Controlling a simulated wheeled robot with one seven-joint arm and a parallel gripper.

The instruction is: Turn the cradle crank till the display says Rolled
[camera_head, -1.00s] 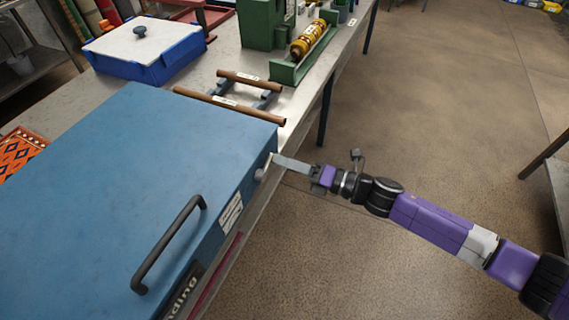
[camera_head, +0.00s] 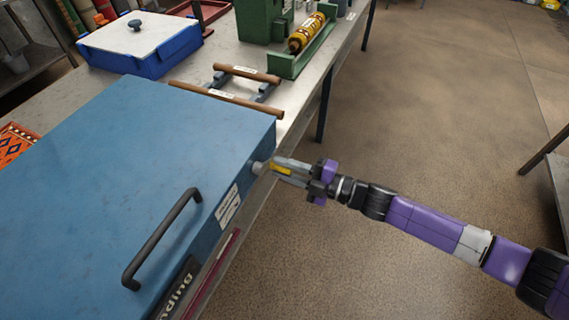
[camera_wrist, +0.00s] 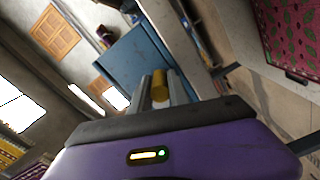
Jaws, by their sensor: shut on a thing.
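A large blue machine (camera_head: 110,170) with a black bar handle fills the left of the head view. A grey hub (camera_head: 258,168) sticks out of its right side. My gripper (camera_head: 276,168) is beside this hub, shut on a yellow crank grip (camera_head: 282,171). In the wrist view the yellow grip (camera_wrist: 160,86) stands between my two grey fingers, with the blue machine (camera_wrist: 132,62) behind it. The rest of the crank is hidden by my fingers. I can read no display in either view.
Brown rods (camera_head: 228,98) lie on a small rack behind the machine. A green stand (camera_head: 300,50) with a yellow roll and a blue box with a white lid (camera_head: 140,38) stand farther back on the bench. The floor (camera_head: 440,110) to the right is open.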

